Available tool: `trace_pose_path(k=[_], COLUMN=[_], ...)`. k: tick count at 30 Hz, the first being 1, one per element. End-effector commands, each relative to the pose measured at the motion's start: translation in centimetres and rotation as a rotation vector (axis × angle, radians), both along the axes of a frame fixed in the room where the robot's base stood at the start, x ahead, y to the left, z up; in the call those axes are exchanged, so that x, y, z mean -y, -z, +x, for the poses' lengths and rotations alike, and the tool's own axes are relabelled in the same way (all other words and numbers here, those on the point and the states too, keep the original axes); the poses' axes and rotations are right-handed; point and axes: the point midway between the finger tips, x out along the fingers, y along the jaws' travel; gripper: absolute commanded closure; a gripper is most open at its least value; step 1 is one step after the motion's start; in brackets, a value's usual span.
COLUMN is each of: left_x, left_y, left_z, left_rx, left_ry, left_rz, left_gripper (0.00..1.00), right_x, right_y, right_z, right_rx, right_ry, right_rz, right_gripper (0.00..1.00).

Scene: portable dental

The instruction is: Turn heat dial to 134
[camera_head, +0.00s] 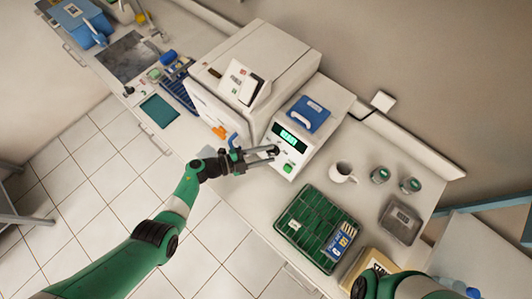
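A white bench device with a blue handled lid (308,114) stands in the middle of the counter. Its front panel has a lit green display (289,137), whose digits are too small to read, and a green button (288,168). A small dark heat dial (276,149) sits at the panel's left side. My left gripper (272,154) is at the dial, its two fingers apart and pointing right. I cannot tell whether the fingers touch the dial, which they partly hide. My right arm enters at the bottom right; its gripper is out of view.
A large white machine (255,60) stands left of the device, close to my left gripper. A green wire basket (315,228), white mug (342,172), two small tins (380,175) and grey tray (400,220) stand to the right. Some counter around the mug is bare.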

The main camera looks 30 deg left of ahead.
Motion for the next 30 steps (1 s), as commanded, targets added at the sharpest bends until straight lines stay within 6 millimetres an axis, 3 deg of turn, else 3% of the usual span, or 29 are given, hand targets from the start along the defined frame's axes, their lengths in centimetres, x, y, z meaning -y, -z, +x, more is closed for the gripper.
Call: trace_pose_path(k=[8,21,30], left_x=[-0.8,-7.0,-7.8], left_y=[-0.3,-2.0,-2.1], left_z=[-0.7,-7.3,-8.4], left_rx=[-0.002,0.0,-0.001], left_ry=[-0.005,-0.005,0.001], left_rz=[0.0,0.0,0.0], left_gripper=[0.54,0.54,0.54], right_x=[0.0,0.0,0.0], right_y=[-0.5,-2.9,-3.0], right_z=[0.0,0.0,0.0], right_rx=[0.0,0.0,0.0], right_ry=[0.0,0.0,0.0], right_rz=[0.0,0.0,0.0], right_gripper=[1.0,1.0,1.0])
